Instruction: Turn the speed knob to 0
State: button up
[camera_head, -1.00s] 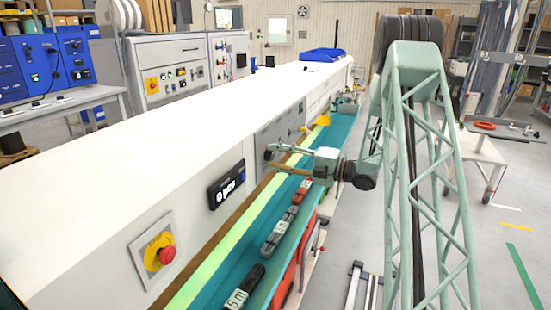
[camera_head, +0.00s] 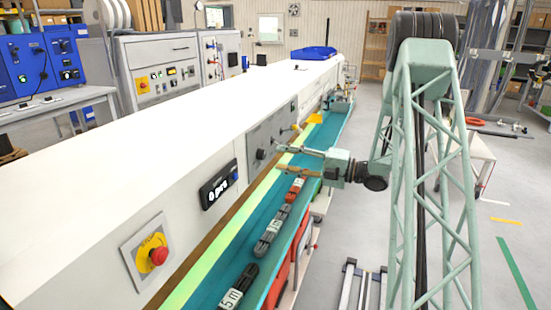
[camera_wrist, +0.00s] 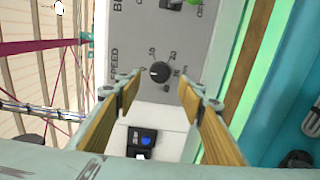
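The speed knob (camera_wrist: 159,72) is a small round black knob on a grey panel (camera_wrist: 165,30), with a printed scale around it and the word SPEED beside it. Which mark its pointer faces is too small to tell. In the head view it shows as a dark spot (camera_head: 260,154) on the machine's front. My gripper (camera_head: 279,158) is open and empty, its fingers pointing at the panel with a gap to the knob. In the wrist view the tan-padded fingers of my gripper (camera_wrist: 156,95) stand either side of the knob, which lies beyond the tips.
A teal trough (camera_head: 215,290) with labelled cable bundles (camera_head: 271,230) runs below.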

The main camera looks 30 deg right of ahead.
jog(key=shift+v, duration=2.75)
jog(key=shift+w, duration=0.1)
jog(key=w+a+r+m+h, duration=0.3)
jog(key=w+r+m+h, duration=0.4)
jog(key=r, duration=0.4)
jog(key=s+a+r+m+g+h, duration=0.2)
jog(key=s+a+r+m+h, duration=0.4)
jog(key=r, duration=0.3)
jog(key=s+a+f+m+g, duration=0.1)
jog(key=s+a+m, duration=0.3)
jog(key=s, duration=1.2)
jog(key=s+a+f+m+g+y, duration=0.1)
jog(key=s+a+m+g, duration=0.3)
jog(key=s+a, duration=0.7)
jog(key=s+a+f+m+g, duration=0.1)
jog(key=s+a+m+g, duration=0.2)
jog(key=s, duration=1.9)
jog(key=a+m, duration=0.2)
jog(key=a, duration=0.3)
jog(key=shift+s+f+y+p, duration=0.2)
jog(key=shift+s+y+p, duration=0.1)
jog(key=shift+p, duration=0.05)
